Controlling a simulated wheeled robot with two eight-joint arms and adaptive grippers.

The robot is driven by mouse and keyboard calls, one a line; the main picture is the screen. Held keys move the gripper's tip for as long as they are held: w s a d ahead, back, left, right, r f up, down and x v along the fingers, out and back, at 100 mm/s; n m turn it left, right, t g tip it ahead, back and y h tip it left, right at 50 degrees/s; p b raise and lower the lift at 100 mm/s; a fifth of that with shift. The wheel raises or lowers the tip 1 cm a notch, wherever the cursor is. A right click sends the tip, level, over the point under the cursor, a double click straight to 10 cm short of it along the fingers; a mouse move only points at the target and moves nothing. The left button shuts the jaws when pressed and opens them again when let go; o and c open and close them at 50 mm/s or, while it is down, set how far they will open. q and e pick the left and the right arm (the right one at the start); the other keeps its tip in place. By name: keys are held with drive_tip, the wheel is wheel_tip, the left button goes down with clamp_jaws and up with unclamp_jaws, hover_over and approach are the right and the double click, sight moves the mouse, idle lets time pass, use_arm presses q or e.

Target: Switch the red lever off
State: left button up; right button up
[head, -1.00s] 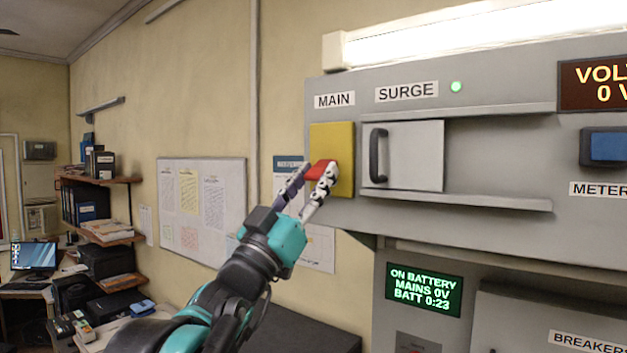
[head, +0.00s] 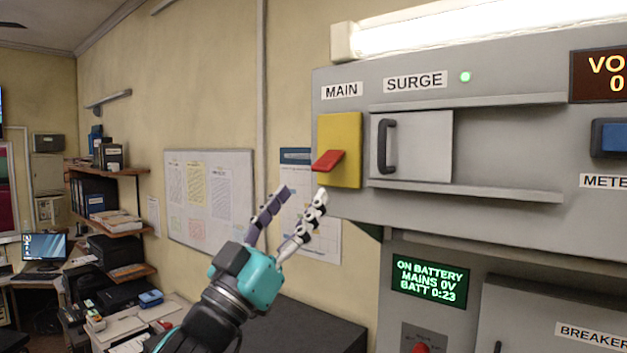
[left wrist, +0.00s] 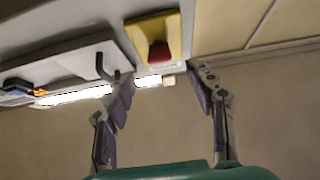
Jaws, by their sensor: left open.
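The red lever (head: 328,160) sits on a yellow plate (head: 347,130) under the MAIN label, sticking out and tilted downward to the left. My left gripper (head: 295,194) is open and empty, below and to the left of the lever, apart from it. In the left wrist view the red lever (left wrist: 159,51) and its yellow plate (left wrist: 143,28) show beyond and between the open fingers of the left gripper (left wrist: 163,80). My right gripper is not in view.
A sliding cover with a dark handle (head: 387,146) stands right of the yellow plate, between two rails. A green-text screen (head: 430,281) reads ON BATTERY, MAINS 0V. A red button (head: 420,347) is below it. Free air lies left of the panel.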

use_arm(q)
drive_tip(key=shift+v, duration=2)
drive_tip(key=s+d+f+g+y+b, duration=0.15)
drive_tip(key=f+g+b, duration=0.25)
drive_tip(key=f, duration=1.1)
drive_tip(key=s+d+f+g+y+b, duration=0.1)
drive_tip(key=s+d+f+g+b, duration=0.25)
drive_tip(key=f, duration=1.15)
drive_tip(key=s+d+f+g+y+b, duration=0.15)
drive_tip(key=f+g+b, duration=0.35)
drive_tip(key=f, duration=1)
drive_tip(key=s+a+f+n+y+b, duration=0.1)
drive_tip(key=a+f+n+y+b, duration=0.1)
drive_tip(key=a+f, duration=0.4)
drive_tip(key=s+a+f+n+y+b, duration=0.2)
drive_tip(key=a+f+y+b, duration=0.3)
drive_tip(key=f, duration=1.1)
drive_tip(key=s+a+f+n+g+y+b, duration=0.1)
drive_tip(key=s+a+f+n+y+b, duration=0.1)
drive_tip(key=a+f, duration=0.5)
wheel_tip(320, 180, down, 4)
drive_tip(key=shift+s+a+r+n+y+b, duration=0.1)
drive_tip(key=shift+s+a+n+y+b, duration=0.15)
drive_tip(key=shift+n+y+b, duration=0.6)
drive_tip(key=shift+m+b, duration=0.25)
drive_tip(key=shift+b, duration=0.1)
